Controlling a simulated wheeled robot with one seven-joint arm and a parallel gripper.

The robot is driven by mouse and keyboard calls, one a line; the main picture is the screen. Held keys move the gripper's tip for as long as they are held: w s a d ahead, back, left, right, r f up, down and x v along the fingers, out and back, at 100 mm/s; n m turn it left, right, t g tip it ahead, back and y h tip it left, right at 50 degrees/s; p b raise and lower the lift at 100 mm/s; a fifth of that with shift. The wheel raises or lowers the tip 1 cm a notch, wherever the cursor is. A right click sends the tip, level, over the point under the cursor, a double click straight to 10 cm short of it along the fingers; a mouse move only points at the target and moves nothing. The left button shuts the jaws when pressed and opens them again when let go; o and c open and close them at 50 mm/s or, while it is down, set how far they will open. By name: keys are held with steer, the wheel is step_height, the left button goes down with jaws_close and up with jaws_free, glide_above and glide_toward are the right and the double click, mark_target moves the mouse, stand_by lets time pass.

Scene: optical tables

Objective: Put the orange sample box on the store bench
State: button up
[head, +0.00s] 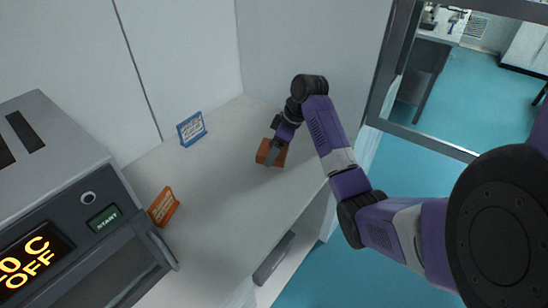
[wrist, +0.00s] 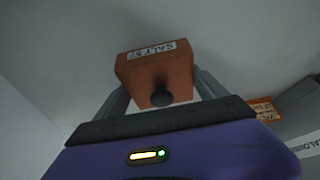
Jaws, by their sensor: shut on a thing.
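The orange sample box (head: 270,153) is at my gripper (head: 272,150), over the far part of the pale bench top (head: 215,190) in the head view. In the wrist view the orange box (wrist: 135,66) has a white label with dark lettering on its edge and a dark round knob facing me. My gripper (wrist: 158,92) is shut on the box there, one finger on each side. I cannot tell whether the box touches the bench top or hangs just above it.
A blue sign (head: 191,129) stands at the back of the bench, and an orange sign (head: 163,206) stands nearer. A grey oven-like machine (head: 60,190) with a lit display fills the left. A wall closes the far end. Teal floor (head: 400,160) lies right.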

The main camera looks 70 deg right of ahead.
steer(key=shift+f, duration=1.9)
steer(key=shift+f, duration=0.15)
steer(key=o, duration=1.7)
steer(key=p+v, duration=0.1)
steer(key=v, duration=1.1)
